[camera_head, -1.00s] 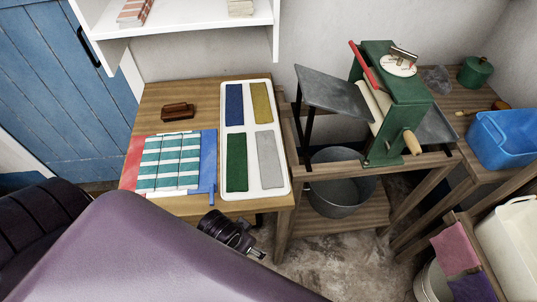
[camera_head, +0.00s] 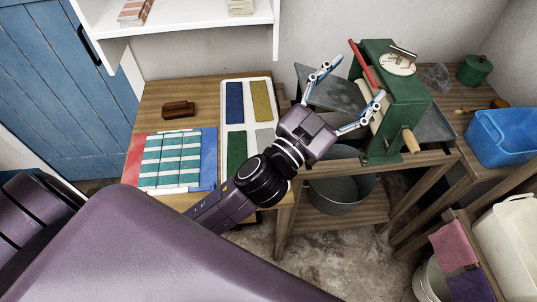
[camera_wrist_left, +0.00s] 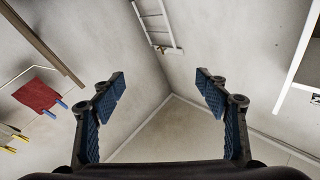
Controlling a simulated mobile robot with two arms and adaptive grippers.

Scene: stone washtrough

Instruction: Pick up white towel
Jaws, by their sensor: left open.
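I cannot make out a plain white towel in either view. My left gripper (camera_head: 352,84) is open and empty in the head view. It hangs above the grey plate (camera_head: 318,84) beside the green hand-cranked press (camera_head: 400,118), with its fingers spread towards the back right. In the left wrist view the open fingers (camera_wrist_left: 160,82) have nothing between them, only bare wall behind. My left forearm and hand hide part of the white tray (camera_head: 276,100) and its lower right grey pad. My right gripper is not in view.
Teal-and-white striped pieces (camera_head: 172,158) and a brown block (camera_head: 178,109) lie on the wooden table (camera_head: 205,92). A metal tub (camera_head: 335,194) stands below the press. A blue bin (camera_head: 505,140), white container (camera_head: 512,245) and pink cloth (camera_head: 453,244) are at right. A red cloth (camera_wrist_left: 36,96) hangs in the wrist view.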

